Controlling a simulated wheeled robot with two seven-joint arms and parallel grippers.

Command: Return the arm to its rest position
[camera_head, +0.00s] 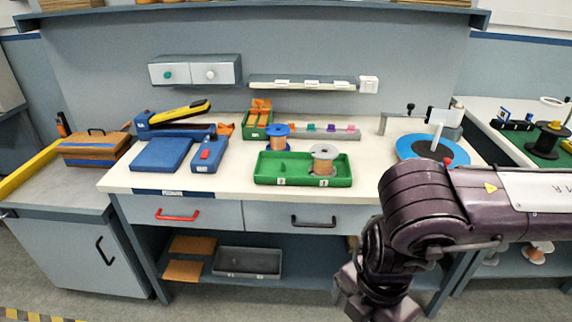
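My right arm comes in from the right and bends down in front of the workbench. Its gripper (362,300) hangs low at the bottom of the view, below the height of the bench top and apart from the things on it. The fingers are dark and partly cut off by the lower edge, so their opening and anything between them cannot be made out. My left arm and gripper are not in view. A green tray (266,182) on the bench holds a copper-coloured spool (324,160) in its right part. A blue-topped spool (278,136) stands behind the tray.
The white bench top (222,184) carries blue devices (160,154) on the left and a blue round disc unit (408,146) on the right, close behind my arm. A grey bin (246,262) sits on the lower shelf. The floor at front left is clear.

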